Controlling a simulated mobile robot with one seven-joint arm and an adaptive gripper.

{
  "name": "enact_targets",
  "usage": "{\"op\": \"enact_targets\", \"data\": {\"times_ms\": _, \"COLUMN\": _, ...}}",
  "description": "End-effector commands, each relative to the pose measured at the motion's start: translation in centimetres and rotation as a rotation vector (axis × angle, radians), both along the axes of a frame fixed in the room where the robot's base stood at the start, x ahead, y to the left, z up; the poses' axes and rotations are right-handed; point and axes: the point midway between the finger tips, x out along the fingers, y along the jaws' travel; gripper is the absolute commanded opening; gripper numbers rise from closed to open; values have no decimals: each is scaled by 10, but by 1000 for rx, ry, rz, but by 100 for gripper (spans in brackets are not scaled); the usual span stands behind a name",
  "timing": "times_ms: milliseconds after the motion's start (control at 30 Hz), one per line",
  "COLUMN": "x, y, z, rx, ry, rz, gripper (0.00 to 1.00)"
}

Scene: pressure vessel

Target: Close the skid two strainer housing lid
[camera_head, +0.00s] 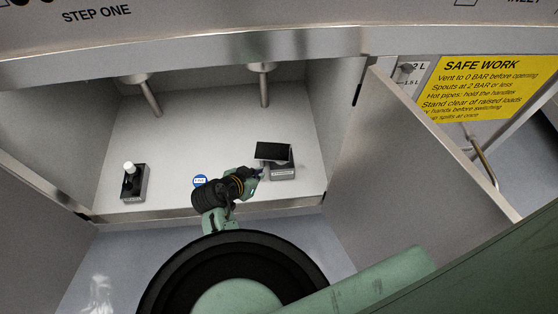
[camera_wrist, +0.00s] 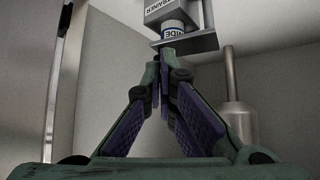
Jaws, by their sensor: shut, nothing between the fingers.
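The strainer housing (camera_head: 283,173) is a small grey box on the cabinet floor, right of centre. Its dark lid (camera_head: 273,152) stands raised above it in the head view. My gripper (camera_head: 258,174) is beside the housing on its left, shut and empty. In the wrist view, the housing (camera_wrist: 168,11) with a partly hidden "STRAINER" label is at the top. A blue-and-white banded piece (camera_wrist: 174,30) shows between it and a grey plate (camera_wrist: 196,44), apparently the lid. My fingertips (camera_wrist: 164,62) are together close to that plate; contact cannot be told.
A round blue-and-white piece (camera_head: 200,181) lies left of my gripper. A small unit with a white knob (camera_head: 133,182) stands at the left. Two spouts (camera_head: 147,95) (camera_head: 264,85) hang from above. An open door (camera_head: 415,165) bounds the right side. The floor behind is clear.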

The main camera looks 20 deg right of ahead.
Motion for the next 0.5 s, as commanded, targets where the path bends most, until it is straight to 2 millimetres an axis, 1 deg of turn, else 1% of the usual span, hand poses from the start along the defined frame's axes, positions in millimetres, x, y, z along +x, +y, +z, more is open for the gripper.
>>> {"op": "enact_targets", "data": {"times_ms": 167, "x": 12, "y": -18, "z": -19, "rx": -1, "ry": 3, "rz": -3, "gripper": 0}}
{"op": "enact_targets", "data": {"times_ms": 400, "x": 34, "y": -50, "z": -56, "rx": -1, "ry": 3, "rz": -3, "gripper": 0}}
{"op": "enact_targets", "data": {"times_ms": 467, "x": 39, "y": -57, "z": -64, "rx": 0, "ry": 3, "rz": -4, "gripper": 0}}
{"op": "enact_targets", "data": {"times_ms": 500, "x": 43, "y": -62, "z": -64, "rx": 0, "ry": 1, "rz": -4, "gripper": 0}}
